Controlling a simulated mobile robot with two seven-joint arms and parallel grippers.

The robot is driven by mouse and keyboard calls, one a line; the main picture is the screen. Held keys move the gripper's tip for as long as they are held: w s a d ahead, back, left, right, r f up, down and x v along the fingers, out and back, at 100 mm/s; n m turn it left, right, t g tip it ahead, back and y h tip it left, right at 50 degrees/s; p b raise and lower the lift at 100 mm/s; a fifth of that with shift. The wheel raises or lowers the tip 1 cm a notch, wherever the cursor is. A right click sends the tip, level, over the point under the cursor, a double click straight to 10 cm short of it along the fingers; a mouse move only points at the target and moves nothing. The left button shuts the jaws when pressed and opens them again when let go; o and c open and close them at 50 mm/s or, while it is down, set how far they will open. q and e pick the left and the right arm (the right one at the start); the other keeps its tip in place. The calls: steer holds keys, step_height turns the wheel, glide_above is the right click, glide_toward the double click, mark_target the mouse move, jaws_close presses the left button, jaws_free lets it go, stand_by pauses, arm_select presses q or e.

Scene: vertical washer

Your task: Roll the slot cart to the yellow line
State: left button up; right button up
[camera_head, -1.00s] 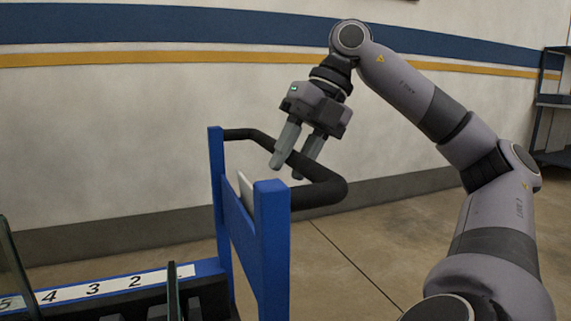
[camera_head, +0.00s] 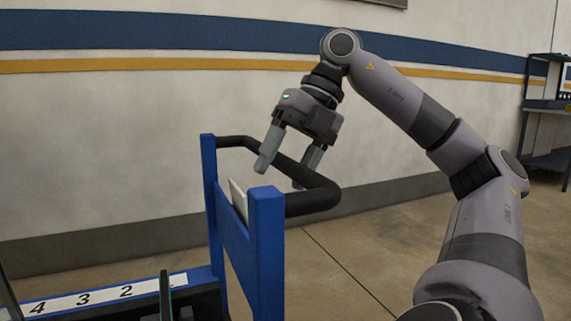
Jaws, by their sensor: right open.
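The blue slot cart (camera_head: 266,250) stands at the lower left, with a white strip of slot numbers (camera_head: 105,295) on its blue ledge. Its black push handle (camera_head: 318,197) sticks out to the right from two blue uprights. My right gripper (camera_head: 281,176) points down at the handle with its two grey fingers apart, one on each side of the bar. The fingers look open, and I cannot tell whether either touches the bar. My left gripper is out of view. No yellow line shows on the visible floor.
A wall with a blue band and a yellow-orange stripe (camera_head: 150,66) runs behind the cart. A dark shelf rack (camera_head: 548,105) stands at the far right. The tan floor (camera_head: 350,250) right of the handle is clear.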

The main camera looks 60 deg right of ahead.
steer(key=shift+s, duration=0.1)
steer(key=shift+r, duration=0.3)
arm_select(q)
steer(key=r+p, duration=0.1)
steer(key=p, duration=0.2)
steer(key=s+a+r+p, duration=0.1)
steer(key=p, duration=0.2)
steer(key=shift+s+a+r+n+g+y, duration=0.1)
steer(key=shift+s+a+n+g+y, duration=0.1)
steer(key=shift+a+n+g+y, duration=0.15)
arm_select(e)
steer(key=v, duration=0.9)
steer(key=shift+s+d+r, duration=0.15)
steer(key=shift+d+r, duration=0.05)
steer(key=shift+r, duration=0.1)
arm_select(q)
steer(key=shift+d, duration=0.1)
